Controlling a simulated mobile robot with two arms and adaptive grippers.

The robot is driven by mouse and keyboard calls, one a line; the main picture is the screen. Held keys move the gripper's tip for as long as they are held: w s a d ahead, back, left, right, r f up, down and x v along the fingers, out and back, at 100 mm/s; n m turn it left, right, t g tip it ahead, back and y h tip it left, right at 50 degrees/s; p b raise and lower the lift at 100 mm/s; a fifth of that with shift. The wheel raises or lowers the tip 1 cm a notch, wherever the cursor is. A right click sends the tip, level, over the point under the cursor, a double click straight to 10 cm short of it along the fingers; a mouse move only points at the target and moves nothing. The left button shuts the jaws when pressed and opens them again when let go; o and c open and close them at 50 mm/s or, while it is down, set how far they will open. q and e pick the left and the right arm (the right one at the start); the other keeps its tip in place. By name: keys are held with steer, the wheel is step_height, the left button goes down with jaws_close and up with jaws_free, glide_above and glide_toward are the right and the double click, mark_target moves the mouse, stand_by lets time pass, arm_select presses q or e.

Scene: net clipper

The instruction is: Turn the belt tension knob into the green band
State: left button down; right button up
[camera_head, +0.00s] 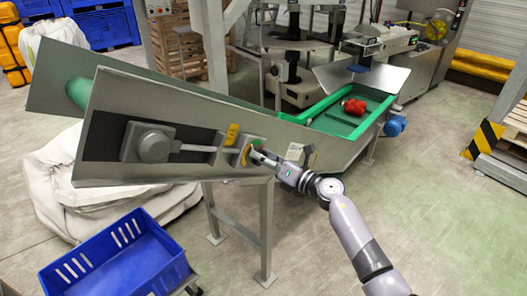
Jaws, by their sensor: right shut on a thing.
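The belt tension knob sits on a small dial (246,153) on the grey side plate of the conveyor (215,110). The dial's rim shows yellow and a little green; the knob itself is mostly hidden behind my fingers and too small to read. My right gripper (257,156) reaches in from the right and is shut on the knob at the dial. I cannot tell where the knob's pointer stands against the green band (257,142). My left gripper is not in view.
A grey box with a round cap (147,143) is mounted left of the dial. A red bundle (354,106) lies on the green belt (335,123). A blue crate (118,262) stands at the lower left. White sacks (55,180) lie behind it.

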steer(key=shift+w+d+f+m+p, duration=0.1)
steer(key=shift+m+p, duration=1)
steer(key=shift+m, duration=0.95)
steer(key=shift+d+f+m+p, duration=0.1)
steer(key=shift+m+p, duration=0.95)
steer(key=shift+m, duration=1)
steer(key=o, duration=1.1)
steer(key=shift+a, duration=0.1)
steer(key=shift+o, duration=0.2)
steer(key=v, duration=1.2)
steer(key=shift+r, duration=0.15)
steer(key=shift+w, duration=0.1)
